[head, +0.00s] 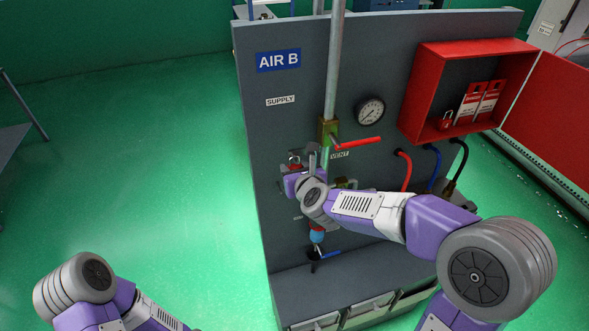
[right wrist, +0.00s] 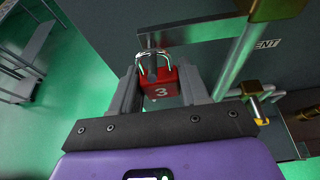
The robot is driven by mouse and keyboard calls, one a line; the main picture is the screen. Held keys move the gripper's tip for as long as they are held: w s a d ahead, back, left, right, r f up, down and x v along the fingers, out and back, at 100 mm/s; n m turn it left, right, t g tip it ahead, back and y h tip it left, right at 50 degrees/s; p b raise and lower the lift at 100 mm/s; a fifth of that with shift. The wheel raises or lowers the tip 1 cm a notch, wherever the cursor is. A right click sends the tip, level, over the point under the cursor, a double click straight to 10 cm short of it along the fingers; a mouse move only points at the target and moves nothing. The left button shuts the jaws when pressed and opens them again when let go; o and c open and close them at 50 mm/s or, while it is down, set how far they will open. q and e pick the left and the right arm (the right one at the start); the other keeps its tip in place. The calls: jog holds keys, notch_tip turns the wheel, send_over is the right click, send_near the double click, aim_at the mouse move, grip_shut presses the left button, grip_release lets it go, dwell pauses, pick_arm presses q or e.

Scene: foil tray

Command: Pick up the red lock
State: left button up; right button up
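In the head view the same lock (head: 295,162) is small and partly covered, with my right gripper (head: 298,160) in front of the grey panel. I cannot tell whether its shackle still hangs on something behind it. Another red lock (head: 446,122) is in the red box (head: 420,90). My left gripper is out of view; only that arm shows at lower left.
The grey panel (head: 290,125) carries a vertical pipe (head: 334,60), a red valve handle (head: 359,143), a gauge (head: 370,110) and coloured hoses close to my right arm. Drawers (head: 368,308) are below. Open green floor (head: 140,170) lies to the left.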

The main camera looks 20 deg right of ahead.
jog(key=c, duration=0.5)
jog(key=shift+r, duration=0.8)
jog(key=shift+s+b, duration=1.95)
jog(key=shift+s, duration=7.05)
jog(key=w+f+b, duration=0.2)
jog(key=w+f, duration=0.3)
jog(key=f, duration=0.1)
jog(key=w+d+f+b, duration=0.1)
jog(key=w+f+b, duration=0.1)
jog(key=w+f, duration=0.4)
jog(key=w+f+b, duration=0.2)
jog(key=w+f, duration=0.4)
jog(key=f, duration=0.2)
jog(key=shift+d+f, duration=0.2)
jog(key=shift+d, duration=0.1)
